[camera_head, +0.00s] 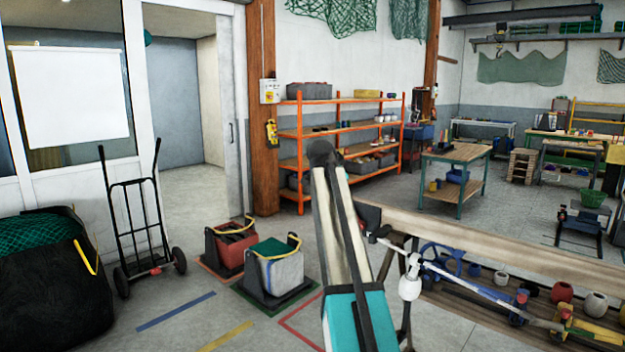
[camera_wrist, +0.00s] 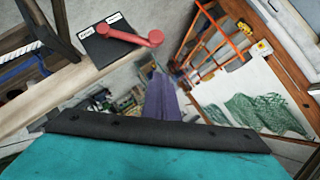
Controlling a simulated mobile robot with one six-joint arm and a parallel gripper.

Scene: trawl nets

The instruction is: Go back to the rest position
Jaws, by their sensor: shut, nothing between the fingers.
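My gripper (camera_wrist: 163,98) shows in the wrist view as a narrow dark purple shape past a black bar and a teal body; it is shut, with nothing held. It points out over the room, apart from the nearby objects. In the head view my raised arm crosses the middle; I cannot make out the fingertips there. A red lever (camera_wrist: 132,36) on a black plate with two white labels sits by the wooden beam in the wrist view.
The wooden beam (camera_head: 500,240) runs to the right of my arm, with several floats on slats below. Two bins (camera_head: 281,270) (camera_head: 232,249), a hand truck (camera_head: 138,225) and a black net bag (camera_head: 50,285) stand left. Orange shelves (camera_head: 300,133) stand behind.

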